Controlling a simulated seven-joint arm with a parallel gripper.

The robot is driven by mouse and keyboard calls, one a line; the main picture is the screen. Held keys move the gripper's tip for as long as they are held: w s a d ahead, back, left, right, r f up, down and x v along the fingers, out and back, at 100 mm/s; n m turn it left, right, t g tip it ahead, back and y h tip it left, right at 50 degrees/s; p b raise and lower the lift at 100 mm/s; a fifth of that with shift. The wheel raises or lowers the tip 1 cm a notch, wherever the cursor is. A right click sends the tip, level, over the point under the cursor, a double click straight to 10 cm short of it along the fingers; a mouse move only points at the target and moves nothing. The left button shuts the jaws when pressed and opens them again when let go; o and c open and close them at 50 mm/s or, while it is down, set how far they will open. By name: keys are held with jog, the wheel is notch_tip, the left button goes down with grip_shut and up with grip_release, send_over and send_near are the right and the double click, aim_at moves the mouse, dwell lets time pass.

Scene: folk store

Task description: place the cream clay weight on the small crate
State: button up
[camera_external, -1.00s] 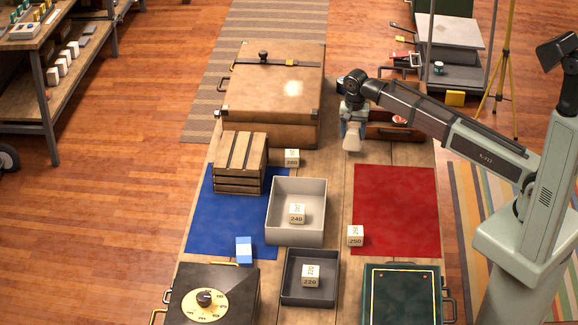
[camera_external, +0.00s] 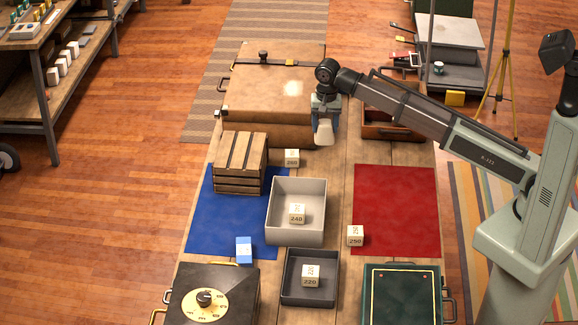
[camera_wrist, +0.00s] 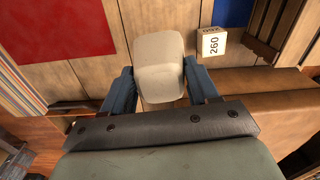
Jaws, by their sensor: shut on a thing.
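My gripper (camera_external: 324,112) is shut on the cream clay weight (camera_external: 323,134) and holds it in the air in front of the large tan case, near its right end. In the wrist view the cream clay weight (camera_wrist: 159,62) sits between the blue fingers of my gripper (camera_wrist: 160,88). The small crate (camera_external: 240,165), made of wooden slats, stands on the back part of the blue mat, to the left of and nearer than my gripper. Its slatted top looks bare. A slatted wooden edge, likely the crate (camera_wrist: 272,25), shows at the top right of the wrist view.
A block marked 260 (camera_external: 292,158) stands right of the crate. The large tan case (camera_external: 255,105) rises behind it. A light grey tray (camera_external: 323,200) and a dark tray (camera_external: 287,290) hold numbered blocks. The red mat (camera_external: 395,205) is mostly clear.

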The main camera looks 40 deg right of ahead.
jog(key=w+a+r+n, duration=0.1)
jog(key=w+a+r, duration=0.25)
jog(key=a, duration=0.55)
jog(key=w+a+r, duration=0.2)
jog(key=w+a, duration=0.2)
jog(key=a, duration=0.4)
notch_tip(320, 180, up, 4)
jog(key=m, duration=0.1)
send_over(240, 149)
jog(key=shift+m, duration=0.6)
jog(key=shift+s+f, duration=0.1)
jog(key=shift+f, duration=5.15)
jog(key=shift+f, duration=0.15)
jog(key=o, duration=1.3)
notch_tip(240, 149, up, 12)
jog(key=shift+r, duration=0.15)
